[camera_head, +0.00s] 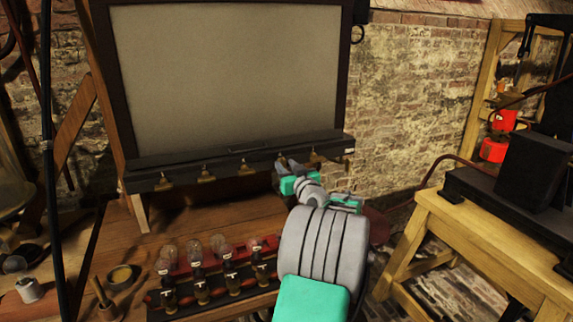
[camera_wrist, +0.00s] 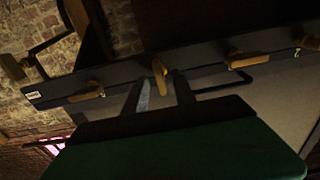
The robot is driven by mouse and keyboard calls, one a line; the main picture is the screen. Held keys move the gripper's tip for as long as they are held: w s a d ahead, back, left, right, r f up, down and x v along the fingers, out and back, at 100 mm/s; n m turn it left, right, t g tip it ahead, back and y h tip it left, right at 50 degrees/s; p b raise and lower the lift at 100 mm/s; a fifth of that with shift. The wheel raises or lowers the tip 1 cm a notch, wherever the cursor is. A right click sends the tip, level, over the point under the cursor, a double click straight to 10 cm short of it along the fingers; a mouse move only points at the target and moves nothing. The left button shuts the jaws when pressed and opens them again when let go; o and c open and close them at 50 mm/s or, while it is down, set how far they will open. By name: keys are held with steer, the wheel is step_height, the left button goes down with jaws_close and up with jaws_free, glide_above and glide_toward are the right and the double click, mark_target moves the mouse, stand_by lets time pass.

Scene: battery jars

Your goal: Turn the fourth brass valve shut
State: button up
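A row of brass valves runs along the dark bar under the grey panel. Counted from the left in the head view, the fourth valve (camera_head: 281,159) is at my gripper (camera_head: 290,165), which partly hides it. In the wrist view the bar appears reversed, and this valve's handle (camera_wrist: 159,74) points across the bar. The neighbouring handles (camera_wrist: 240,61) lie roughly along it. My gripper (camera_wrist: 164,90) is open, its two dark fingers on either side of the handle's near end. A gap shows beside the handle; I cannot tell whether either finger touches it.
The fifth valve (camera_head: 314,157) is close on the right and the third (camera_head: 246,168) on the left. Below, a rack (camera_head: 180,312) of glass-topped jars stands on the wooden bench (camera_head: 175,225). A wooden stand (camera_head: 450,225) with black equipment is at the right.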

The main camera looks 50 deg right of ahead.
steer(key=shift+c, duration=0.3)
jaws_close()
stand_by(0.5)
